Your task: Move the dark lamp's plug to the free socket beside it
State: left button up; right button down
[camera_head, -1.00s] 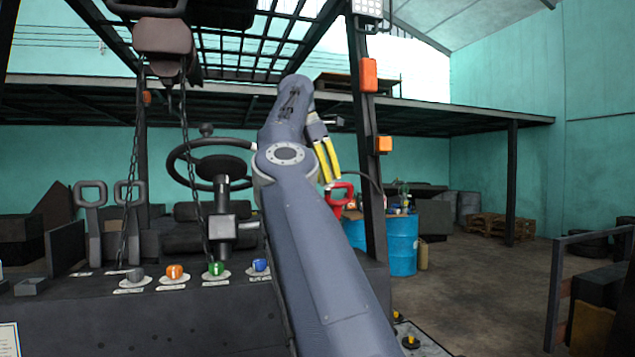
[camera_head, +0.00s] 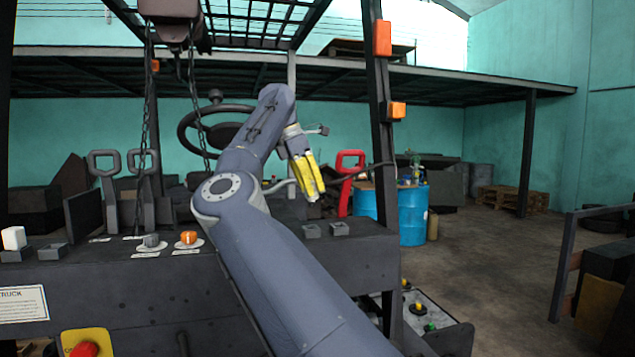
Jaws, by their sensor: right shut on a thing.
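My right gripper (camera_head: 308,180), with yellow fingers, is shut above the right part of the dark console. A dark cable (camera_head: 350,177) runs from it to the right, past the post. The plug in its fingers is mostly hidden; only a small pale tip shows below them. Two small grey sockets (camera_head: 312,231) (camera_head: 340,228) sit side by side on the console below the gripper, apart from it. Both look empty. My left gripper is out of view.
A red lever (camera_head: 349,180) stands just right of the gripper, near the dark upright post (camera_head: 381,150). The steering wheel (camera_head: 213,128) is behind my arm. An orange knob (camera_head: 188,238) and a grey knob (camera_head: 151,241) sit to the left. A white block (camera_head: 14,238) is at far left.

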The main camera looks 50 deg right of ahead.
aim_at(311, 203)
jog(key=shift+w+a+f, duration=0.1)
jog(key=shift+w+f, duration=0.05)
jog(key=shift+f, duration=2.05)
jog(key=shift+f, duration=1.6)
dwell(0.7)
jog(key=c, duration=1.1)
grip_release()
